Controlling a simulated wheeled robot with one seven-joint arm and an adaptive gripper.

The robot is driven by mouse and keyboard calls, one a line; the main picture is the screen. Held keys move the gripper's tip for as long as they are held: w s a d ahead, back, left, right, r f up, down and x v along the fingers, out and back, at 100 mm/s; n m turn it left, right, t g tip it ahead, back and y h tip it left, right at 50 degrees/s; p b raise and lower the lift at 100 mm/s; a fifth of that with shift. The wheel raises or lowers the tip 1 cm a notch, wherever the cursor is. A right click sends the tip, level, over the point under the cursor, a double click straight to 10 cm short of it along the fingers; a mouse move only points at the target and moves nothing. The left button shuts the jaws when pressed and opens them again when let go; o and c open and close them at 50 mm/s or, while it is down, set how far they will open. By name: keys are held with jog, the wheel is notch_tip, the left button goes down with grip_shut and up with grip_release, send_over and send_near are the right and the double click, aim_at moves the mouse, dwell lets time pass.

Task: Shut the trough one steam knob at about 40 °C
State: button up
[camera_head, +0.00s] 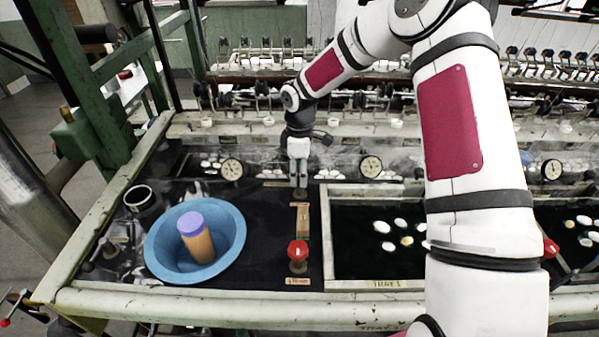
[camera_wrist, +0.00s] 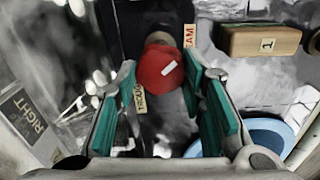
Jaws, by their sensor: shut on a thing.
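A red knob with a white mark (camera_wrist: 158,68) sits between the teal-padded fingers of my gripper (camera_wrist: 163,95) in the wrist view, beside a tag partly reading "STEAM" (camera_wrist: 189,37). The gripper is shut on it. In the head view my gripper (camera_head: 299,185) points down at the back of the dark deck, and the fingers mostly hide the knob. A round dial (camera_head: 371,166) stands behind the dark water trough (camera_head: 386,284). Another dial (camera_head: 232,169) is left of the gripper. Both needles are too small to read.
A wooden block marked 1 (camera_wrist: 265,40) lies in front of the gripped knob. Another red knob (camera_head: 298,252) stands at the deck's front. A blue basin (camera_head: 160,249) holds an orange cylinder with a purple top (camera_head: 196,238). Pale cocoons (camera_head: 382,227) float in the trough.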

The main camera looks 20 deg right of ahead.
jog(key=shift+m, duration=0.3)
jog(key=m+b, duration=0.1)
jog(key=m, duration=0.3)
jog(key=shift+m+b, duration=0.6)
jog(key=shift+m, duration=1.2)
jog(key=o, duration=1.1)
jog(key=shift+o, duration=0.2)
notch_tip(320, 180, up, 12)
